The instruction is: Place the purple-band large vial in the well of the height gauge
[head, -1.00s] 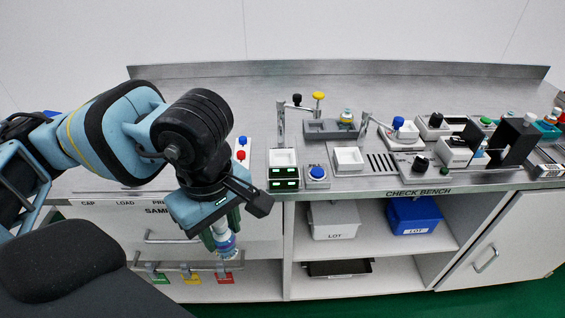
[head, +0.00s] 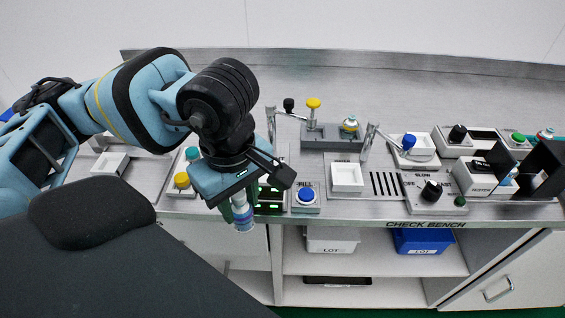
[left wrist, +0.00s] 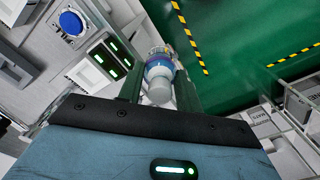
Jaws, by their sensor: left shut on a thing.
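My left gripper (head: 236,212) points down, shut on a large vial (head: 242,216). The vial has a clear body and a blue-purple band. It hangs in front of the bench's front edge, near the green-lit display (head: 270,198). In the left wrist view the vial (left wrist: 159,72) sits between the two dark green fingers, with green floor behind it. No height gauge is labelled legibly. A tall black bracket (head: 546,165) stands at the right edge, but I cannot tell whether it is the gauge. My right gripper is not in view.
A blue FILL button (head: 306,196) and a white tray (head: 347,177) stand near the bench's front. Knob boxes crowd the right. The back strip of the bench is clear.

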